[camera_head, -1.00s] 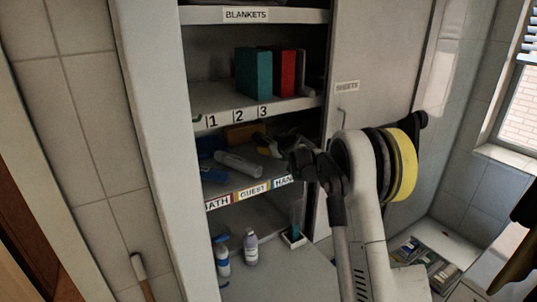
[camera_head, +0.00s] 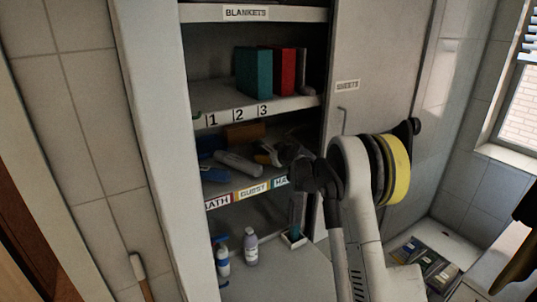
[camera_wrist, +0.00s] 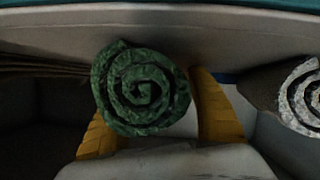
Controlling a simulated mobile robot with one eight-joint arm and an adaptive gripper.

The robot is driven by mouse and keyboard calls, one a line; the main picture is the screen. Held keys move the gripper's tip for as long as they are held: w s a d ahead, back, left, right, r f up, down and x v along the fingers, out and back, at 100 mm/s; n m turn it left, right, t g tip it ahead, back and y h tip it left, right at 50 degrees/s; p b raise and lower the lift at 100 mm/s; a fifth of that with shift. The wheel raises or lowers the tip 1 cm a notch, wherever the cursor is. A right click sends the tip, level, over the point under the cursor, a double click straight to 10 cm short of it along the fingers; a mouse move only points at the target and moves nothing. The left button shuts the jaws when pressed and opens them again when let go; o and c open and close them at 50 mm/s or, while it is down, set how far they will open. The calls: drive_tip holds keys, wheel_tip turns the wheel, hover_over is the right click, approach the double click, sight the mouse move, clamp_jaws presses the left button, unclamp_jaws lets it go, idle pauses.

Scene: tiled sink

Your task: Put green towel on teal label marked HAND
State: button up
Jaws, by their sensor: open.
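The green towel (camera_wrist: 140,88) is a roll seen end-on as a dark spiral in the wrist view, left of centre. My gripper (camera_wrist: 155,105) is open, with one yellow finger on each side of the towel; I cannot tell whether they touch it. In the head view my gripper (camera_head: 268,154) reaches into the shelf above the labels, and I cannot pick out the green towel there. The teal HAND label (camera_head: 281,182) is on the shelf's front edge, right of the GUEST label, partly covered by my arm.
A speckled pale roll (camera_wrist: 302,95) lies right of the green towel. A grey-white roll (camera_head: 238,163) and a blue item (camera_head: 213,173) lie on the labelled shelf. Books (camera_head: 254,72) stand above; bottles (camera_head: 251,247) stand below. The cabinet's right-hand panel (camera_head: 375,75) is close to my arm.

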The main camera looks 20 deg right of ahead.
drive_tip(key=v, duration=1.1)
drive_tip(key=shift+s+r+p, duration=0.2)
drive_tip(key=shift+s+p, duration=0.1)
drive_tip(key=shift+s+r, duration=0.3)
drive_tip(key=shift+s, duration=0.2)
drive_tip(key=s+a+r+m+g, duration=0.1)
drive_tip(key=s+a+r+g, duration=0.15)
drive_tip(key=s+a, duration=0.5)
drive_tip(key=s+a+r+g, duration=0.1)
drive_tip(key=s+a+r, duration=0.3)
drive_tip(key=s, duration=0.7)
drive_tip(key=s+a+f+m+g, duration=0.1)
drive_tip(key=s+f, duration=0.1)
drive_tip(key=s, duration=0.6)
drive_tip(key=s+a+f+m+g+h, duration=0.1)
drive_tip(key=s+f, duration=0.2)
drive_tip(key=s, duration=0.5)
drive_tip(key=s+a+f+m+g, duration=0.1)
drive_tip(key=s+f, duration=0.2)
drive_tip(key=s, duration=0.6)
drive_tip(key=shift+a, duration=0.35)
drive_tip(key=shift+s+a, duration=0.1)
